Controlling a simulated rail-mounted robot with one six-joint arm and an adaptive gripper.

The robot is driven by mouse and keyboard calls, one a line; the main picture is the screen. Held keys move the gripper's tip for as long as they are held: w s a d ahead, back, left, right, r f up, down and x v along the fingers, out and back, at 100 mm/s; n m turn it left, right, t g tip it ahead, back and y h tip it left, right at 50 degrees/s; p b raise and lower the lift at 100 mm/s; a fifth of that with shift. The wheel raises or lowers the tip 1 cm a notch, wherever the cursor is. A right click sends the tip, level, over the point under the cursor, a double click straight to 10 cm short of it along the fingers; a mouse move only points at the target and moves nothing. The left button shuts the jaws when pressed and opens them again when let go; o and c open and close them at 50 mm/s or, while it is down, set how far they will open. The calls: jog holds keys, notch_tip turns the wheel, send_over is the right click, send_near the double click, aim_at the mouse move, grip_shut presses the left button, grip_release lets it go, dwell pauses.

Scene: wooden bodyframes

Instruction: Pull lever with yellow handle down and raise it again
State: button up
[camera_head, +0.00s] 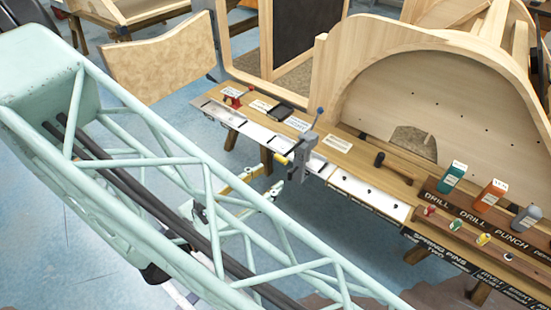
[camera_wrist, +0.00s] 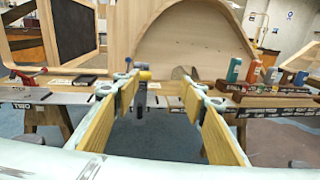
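The lever's yellow handle (camera_head: 281,159) sticks out from a grey clamp-like device (camera_head: 304,150) at the front edge of the wooden bench. A blue knob (camera_head: 319,111) tops a rod on the same device. In the wrist view the yellow handle (camera_wrist: 145,75) shows end-on between my fingertips, nearer the left one, with the grey device behind it. My gripper (camera_head: 266,180) is open and empty, its yellow-padded fingers spread toward the bench. It also shows in the wrist view (camera_wrist: 160,84). I see no contact with the handle; the exact gap is unclear.
The bench (camera_head: 350,153) carries a red tool (camera_head: 235,97), a black tray (camera_head: 280,111) and a dark hammer (camera_head: 390,164). Several bottles and labelled racks (camera_head: 475,207) stand at the right. A large arched wooden frame (camera_head: 400,75) rises behind. Floor before the bench is open.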

aim_at(280, 158)
jog(key=a+n+t, duration=0.1)
jog(key=a, duration=0.1)
jog(key=a+f+n+t+y, duration=0.1)
jog(key=a, duration=0.1)
jog(key=shift+s, duration=0.2)
jog(key=shift+w+d+f, duration=0.1)
jog(key=shift+w+d, duration=0.05)
jog(key=shift+d, duration=0.05)
jog(key=shift+b+x, duration=1.15)
jog(key=shift+x, duration=5.5)
jog(key=shift+w, duration=0.1)
jog(key=shift+c, duration=0.7)
jog(key=shift+f, duration=0.1)
jog(key=c, duration=1.1)
jog(key=shift+o, duration=0.2)
jog(key=shift+a, duration=0.1)
